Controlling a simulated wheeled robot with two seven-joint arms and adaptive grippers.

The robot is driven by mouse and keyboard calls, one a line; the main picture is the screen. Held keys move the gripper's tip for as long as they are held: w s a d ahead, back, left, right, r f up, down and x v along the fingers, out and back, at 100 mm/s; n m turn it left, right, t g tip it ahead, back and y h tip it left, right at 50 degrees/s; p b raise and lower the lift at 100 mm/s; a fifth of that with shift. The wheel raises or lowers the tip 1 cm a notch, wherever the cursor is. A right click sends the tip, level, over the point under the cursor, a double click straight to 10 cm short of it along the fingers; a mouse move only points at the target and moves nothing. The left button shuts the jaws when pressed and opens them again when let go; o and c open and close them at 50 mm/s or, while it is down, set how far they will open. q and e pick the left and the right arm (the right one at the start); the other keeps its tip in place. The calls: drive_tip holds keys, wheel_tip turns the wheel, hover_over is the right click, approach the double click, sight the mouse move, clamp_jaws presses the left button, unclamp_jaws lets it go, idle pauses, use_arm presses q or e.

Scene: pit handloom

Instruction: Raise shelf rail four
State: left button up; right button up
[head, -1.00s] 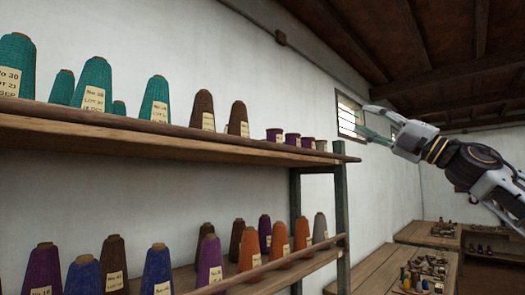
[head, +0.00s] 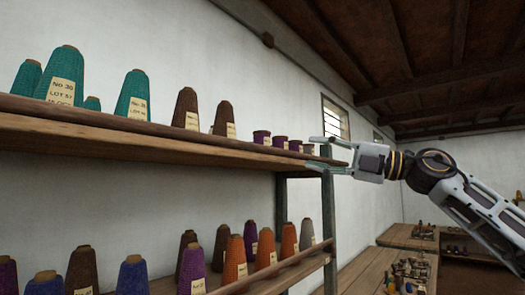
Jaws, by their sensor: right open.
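The upper shelf has a round dark wooden rail (head: 150,128) along its front edge, lying on the shelf board and running to the post at the right. A lower shelf has a similar rail (head: 275,268), standing above its board's front edge. I see no number on either rail. My right gripper (head: 312,154) is open at the right end of the upper rail. Its fingers point left, one above and one below the rail's height in the picture. I cannot tell whether they touch it. My left gripper is not in view.
Teal, brown and purple yarn cones (head: 134,95) stand on the upper shelf close behind the rail. More cones (head: 235,262) fill the lower shelf. A dark post (head: 328,225) carries the shelves' right end. Benches with small tools (head: 408,272) stand at the right.

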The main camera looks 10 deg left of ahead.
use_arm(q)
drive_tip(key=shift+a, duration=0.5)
use_arm(e)
drive_tip(key=shift+s+a+f+m+g, duration=0.25)
drive_tip(key=shift+f+m+g, duration=0.2)
drive_tip(key=shift+m, duration=0.25)
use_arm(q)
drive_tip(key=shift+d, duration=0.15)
